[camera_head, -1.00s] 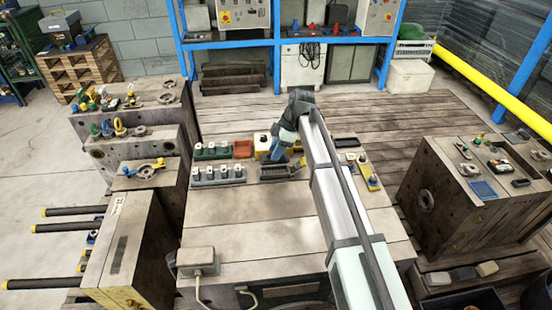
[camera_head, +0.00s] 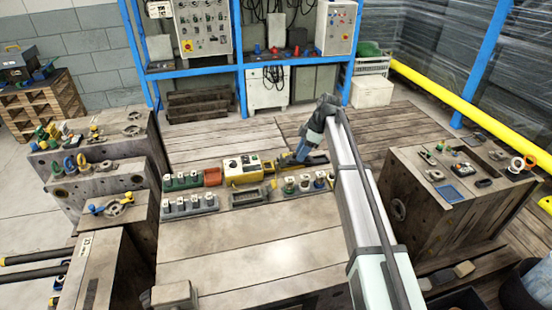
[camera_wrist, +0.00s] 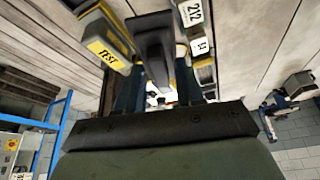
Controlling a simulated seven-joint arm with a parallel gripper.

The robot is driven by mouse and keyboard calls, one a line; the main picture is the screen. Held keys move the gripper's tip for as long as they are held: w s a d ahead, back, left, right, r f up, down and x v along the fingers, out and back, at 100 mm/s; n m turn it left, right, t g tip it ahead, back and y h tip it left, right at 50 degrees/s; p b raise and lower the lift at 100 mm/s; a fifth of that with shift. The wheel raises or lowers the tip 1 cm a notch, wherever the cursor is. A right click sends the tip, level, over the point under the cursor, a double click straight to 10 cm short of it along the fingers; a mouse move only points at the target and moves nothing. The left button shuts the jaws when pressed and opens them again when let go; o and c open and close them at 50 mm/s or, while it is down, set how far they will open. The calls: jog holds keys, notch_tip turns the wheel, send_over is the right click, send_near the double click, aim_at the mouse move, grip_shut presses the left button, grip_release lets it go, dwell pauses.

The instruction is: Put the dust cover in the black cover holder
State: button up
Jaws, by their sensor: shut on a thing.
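My gripper (camera_head: 299,155) is low over the back of the wooden-topped bench, just right of the yellow test box (camera_head: 240,170). In the wrist view, my gripper (camera_wrist: 160,92) is shut on a dark grey piece (camera_wrist: 154,42), which I take to be the dust cover; it reaches forward between the fingers. The held piece is too small to make out in the head view. A dark open tray (camera_head: 250,196) lies in front of the test box; I cannot tell whether it is the black cover holder.
Racks of grey connectors (camera_head: 190,204) stand left of the dark tray, and more connectors (camera_head: 305,185) stand right of it. A red bin (camera_head: 212,177) sits left of the test box. The bench front is mostly clear. A second block (camera_head: 440,215) stands at right.

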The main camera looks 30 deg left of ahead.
jog(key=w+d+f+n+g, duration=0.1)
jog(key=w+n, duration=0.1)
jog(key=w, duration=1.2)
jog(key=shift+f+n+h, duration=0.3)
jog(key=shift+n, duration=0.1)
jog(key=shift+d+f, duration=0.1)
jog(key=shift+f, duration=2.55)
jog(key=shift+f, duration=0.75)
jog(key=o, duration=1.5)
jog(key=shift+o, duration=0.2)
jog(key=shift+r, duration=0.1)
